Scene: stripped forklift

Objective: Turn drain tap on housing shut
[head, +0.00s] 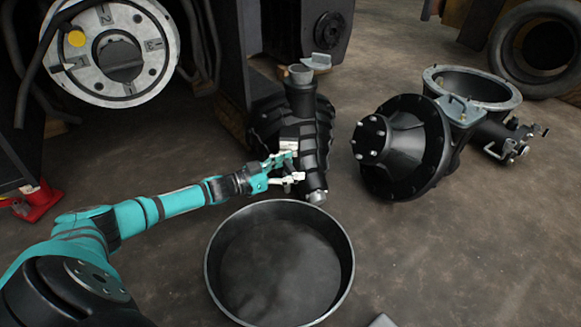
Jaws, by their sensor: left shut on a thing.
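A black ribbed housing (300,118) stands upright just behind the drain pan, with a grey open neck on top. A small silver fitting (317,197) shows at its lower end. My left gripper (295,163) reaches in from the left, its pale fingers against the front of the housing. It is shut on the drain tap there; the fingers and the dark body hide the tap, so its handle angle cannot be told. My right gripper is not in view.
A round black drain pan (280,265) lies on the floor below the gripper. A black flanged housing (405,145) with a wide open ring (472,88) stands to the right. A wheel hub (110,50) is at upper left. The floor at lower right is mostly clear.

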